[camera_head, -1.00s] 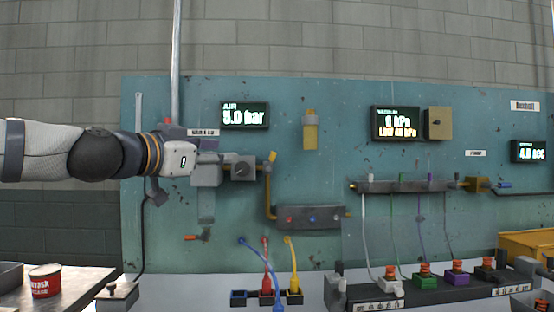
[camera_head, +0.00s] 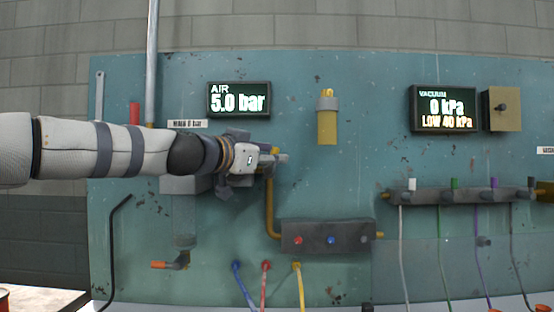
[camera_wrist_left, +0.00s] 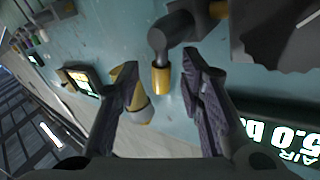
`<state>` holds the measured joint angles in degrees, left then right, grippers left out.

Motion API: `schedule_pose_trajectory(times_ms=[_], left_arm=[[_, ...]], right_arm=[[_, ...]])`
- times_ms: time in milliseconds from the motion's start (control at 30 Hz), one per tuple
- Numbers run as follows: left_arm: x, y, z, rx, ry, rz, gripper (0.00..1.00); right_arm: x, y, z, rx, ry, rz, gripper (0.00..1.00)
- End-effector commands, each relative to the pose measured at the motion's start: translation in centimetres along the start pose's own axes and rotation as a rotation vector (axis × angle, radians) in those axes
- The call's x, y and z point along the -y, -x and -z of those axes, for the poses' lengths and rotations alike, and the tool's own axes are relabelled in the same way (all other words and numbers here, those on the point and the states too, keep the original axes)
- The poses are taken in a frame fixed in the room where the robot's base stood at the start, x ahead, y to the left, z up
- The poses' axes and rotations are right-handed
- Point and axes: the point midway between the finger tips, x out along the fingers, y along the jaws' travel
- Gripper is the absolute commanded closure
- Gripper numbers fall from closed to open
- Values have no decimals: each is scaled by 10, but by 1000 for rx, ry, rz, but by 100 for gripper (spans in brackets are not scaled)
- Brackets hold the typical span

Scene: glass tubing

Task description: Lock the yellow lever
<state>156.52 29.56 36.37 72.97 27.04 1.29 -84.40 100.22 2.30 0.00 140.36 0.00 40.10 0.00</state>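The yellow lever shows in the left wrist view as a dark stem with a yellow sleeve (camera_wrist_left: 161,78), on a dark grey valve body (camera_wrist_left: 200,30). In the head view my left gripper (camera_head: 279,159) is in front of the valve and hides most of it; only a small yellow part (camera_head: 275,152) shows beside it. My left gripper's two fingers (camera_wrist_left: 163,90) are open in the left wrist view. The lever's yellow end lies between them in the picture; I see no contact. My right gripper is not in view.
A yellow cylinder with a grey collar (camera_head: 327,120) hangs on the teal panel (camera_head: 350,75) right of the lever. A yellow pipe (camera_head: 269,210) runs down to a grey manifold (camera_head: 330,237). An air display (camera_head: 239,100) sits above the valve. Open panel lies between cylinder and manifold.

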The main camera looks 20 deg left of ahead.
Motion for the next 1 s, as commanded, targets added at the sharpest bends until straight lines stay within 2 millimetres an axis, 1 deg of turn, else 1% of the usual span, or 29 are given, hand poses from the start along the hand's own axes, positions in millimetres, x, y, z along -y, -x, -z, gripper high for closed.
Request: schedule_pose_trajectory(times_ms=[33,167,467,500,567,600,633,767,833,900,1000], left_arm=[[0,-7,0,1,-2,2,65],[1,-18,4,-4,-3,2,65],[1,-20,6,-6,-2,2,65],[1,-20,6,-6,-2,2,74],[1,-20,6,-6,-2,2,88],[1,-20,6,-6,-2,2,97],[1,-20,5,-6,-2,2,100],[1,-20,5,-6,-2,2,100],[1,-22,0,-10,16,4,100],[2,-24,-9,-32,65,10,100],[6,-23,-14,-89,153,27,100]], right_arm=[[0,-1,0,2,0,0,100],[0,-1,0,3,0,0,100],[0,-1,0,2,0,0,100],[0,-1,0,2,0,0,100],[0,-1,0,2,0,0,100],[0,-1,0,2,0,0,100],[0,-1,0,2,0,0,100],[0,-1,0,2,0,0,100],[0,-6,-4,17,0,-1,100],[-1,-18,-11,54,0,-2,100],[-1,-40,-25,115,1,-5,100]])
